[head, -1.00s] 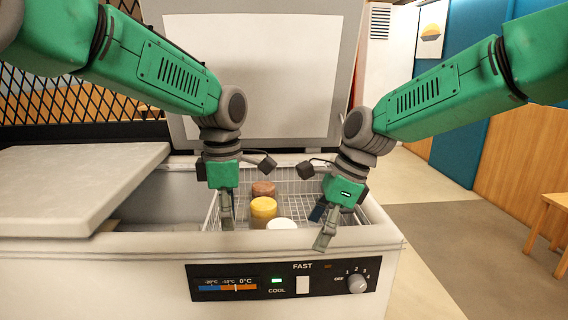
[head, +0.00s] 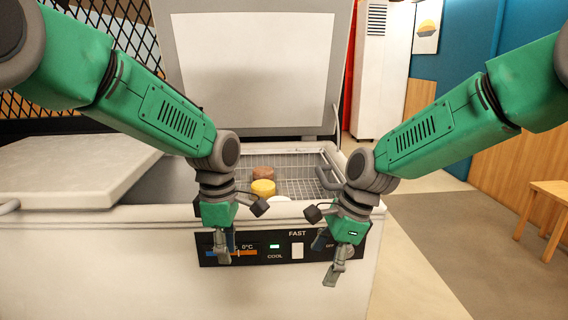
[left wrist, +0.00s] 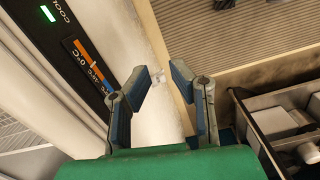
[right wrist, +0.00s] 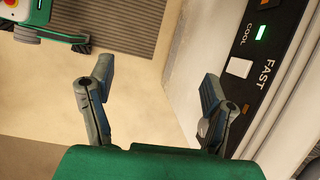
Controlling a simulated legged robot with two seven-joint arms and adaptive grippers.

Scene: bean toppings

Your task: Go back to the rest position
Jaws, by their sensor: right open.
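My left gripper (head: 227,250) hangs in front of the chest freezer's front panel. In the left wrist view (left wrist: 161,80) its fingers are apart with nothing between them. My right gripper (head: 326,262) hangs in front of the panel's right part, fingers pointing down. In the right wrist view (right wrist: 158,80) its fingers are wide apart and empty. Both grippers are outside the freezer (head: 130,270), apart from the tubs in it. A brown tub (head: 263,174), a yellow tub (head: 263,187) and a white tub, mostly hidden behind the rim, are in the wire basket (head: 305,187).
The freezer's raised lid (head: 255,70) stands behind the basket. A pale slab cover (head: 70,170) lies over the left part. The control panel (head: 297,250) is close behind both grippers. A wooden stool (head: 548,205) stands at the right, with open floor (head: 430,240) before it.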

